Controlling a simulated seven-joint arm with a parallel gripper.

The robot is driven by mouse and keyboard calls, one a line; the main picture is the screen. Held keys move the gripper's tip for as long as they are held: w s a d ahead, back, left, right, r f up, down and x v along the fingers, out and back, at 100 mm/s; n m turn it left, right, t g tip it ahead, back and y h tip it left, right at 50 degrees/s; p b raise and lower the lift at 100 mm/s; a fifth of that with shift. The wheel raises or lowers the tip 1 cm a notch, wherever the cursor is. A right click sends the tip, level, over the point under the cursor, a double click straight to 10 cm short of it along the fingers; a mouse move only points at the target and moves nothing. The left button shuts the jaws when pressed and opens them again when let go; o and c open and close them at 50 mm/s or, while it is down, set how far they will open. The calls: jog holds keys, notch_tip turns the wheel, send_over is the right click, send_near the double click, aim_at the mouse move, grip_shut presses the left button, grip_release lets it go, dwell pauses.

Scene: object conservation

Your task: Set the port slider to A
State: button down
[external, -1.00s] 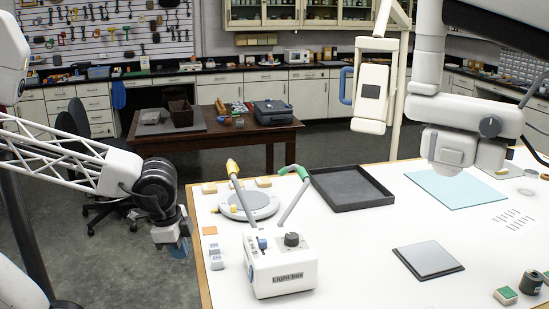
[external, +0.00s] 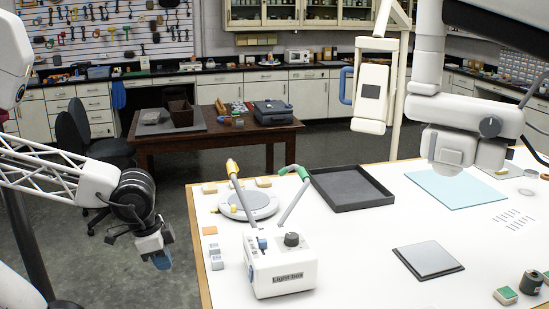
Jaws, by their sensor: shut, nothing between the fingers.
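A white light box (external: 280,272) stands near the left front of the white table. A small blue knob (external: 262,244) sits at the left of its top, beside printed marks too small to read. A black dial (external: 291,240) is to the right of the knob. Another small blue part (external: 251,273) shows on the box's left side. I cannot tell which blue part is the port slider, or its setting.
Two lamp arms, one yellow-tipped (external: 232,167) and one green-tipped (external: 295,172), rise behind the box. A round plate (external: 262,201) and a black tray (external: 350,205) lie behind it. Small blocks (external: 215,262) lie to its left.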

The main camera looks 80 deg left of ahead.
aim_at(263, 244)
jog(key=w+r+m+g+y, duration=0.1)
jog(key=w+r+m+y, duration=0.1)
jog(key=w+m, duration=0.6)
jog(key=w+d+r+m+g+y, duration=0.1)
jog(key=w+r+m, duration=0.3)
jog(key=w+m, duration=0.5)
jog(key=w+y, duration=0.1)
jog(key=w, duration=0.8)
jog(key=shift+g, duration=0.3)
jog(key=shift+d, duration=0.1)
jog(key=x, duration=0.9)
jog(key=shift+a+f, duration=0.2)
jog(key=shift+a, duration=0.05)
jog(key=shift+a+f, duration=0.15)
jog(key=shift+a, duration=1.9)
jog(key=shift+a, duration=0.15)
